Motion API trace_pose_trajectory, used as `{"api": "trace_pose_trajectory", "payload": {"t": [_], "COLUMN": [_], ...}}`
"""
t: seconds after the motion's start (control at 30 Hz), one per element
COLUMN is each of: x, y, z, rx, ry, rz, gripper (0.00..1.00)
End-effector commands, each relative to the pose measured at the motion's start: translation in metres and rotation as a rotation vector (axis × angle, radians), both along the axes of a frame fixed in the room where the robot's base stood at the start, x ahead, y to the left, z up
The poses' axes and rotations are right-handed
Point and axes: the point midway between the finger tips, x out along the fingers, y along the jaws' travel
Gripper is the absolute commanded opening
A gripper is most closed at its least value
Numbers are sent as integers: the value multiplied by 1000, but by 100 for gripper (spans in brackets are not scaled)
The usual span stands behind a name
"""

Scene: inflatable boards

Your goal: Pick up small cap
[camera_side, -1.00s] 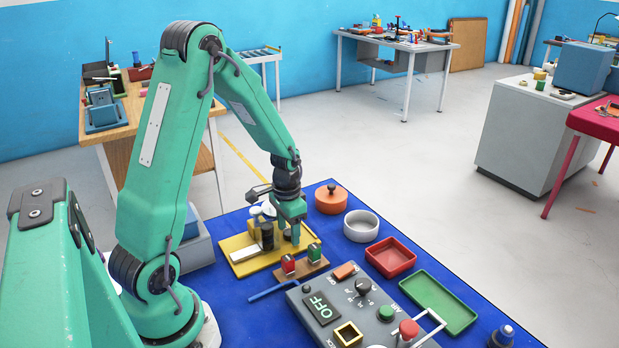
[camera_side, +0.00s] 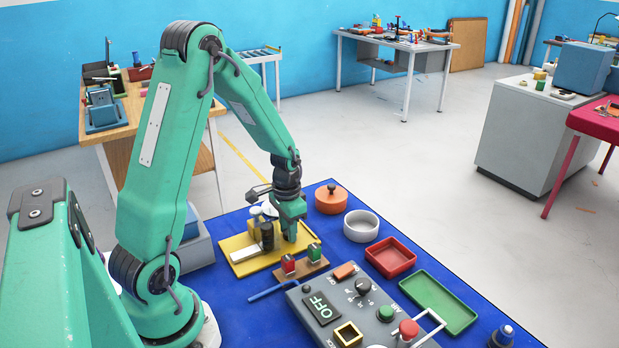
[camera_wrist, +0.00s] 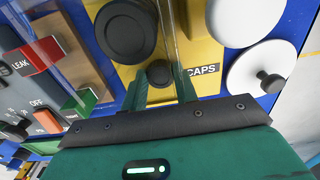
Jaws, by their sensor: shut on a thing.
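The small cap (camera_wrist: 159,73) is a small round black piece on the yellow board marked CAPS (camera_wrist: 205,72). In the wrist view it sits between the two green fingers of my gripper (camera_wrist: 160,88), which is shut on it. In the side view my gripper (camera_side: 290,231) points down at the right part of the yellow board (camera_side: 245,267). The cap itself cannot be made out there. I see no clear gap under the cap.
A larger black cap (camera_wrist: 123,30) lies close beside my gripper, and a white disc with a black knob (camera_wrist: 262,78) is on the other side. A red and green valve block (camera_side: 303,267) and a grey control panel (camera_side: 362,305) stand in front. Red (camera_side: 391,257) and green (camera_side: 438,301) trays are to the right.

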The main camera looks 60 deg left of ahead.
Motion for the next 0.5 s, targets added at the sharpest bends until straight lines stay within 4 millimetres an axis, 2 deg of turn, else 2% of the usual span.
{"api": "trace_pose_trajectory", "payload": {"t": [0.27, 0.5], "x": [0, 1], "y": [0, 0], "z": [11, 38], "rx": [1, 2], "ry": [-2, -5], "rz": [0, 0], "gripper": [8, 8]}}
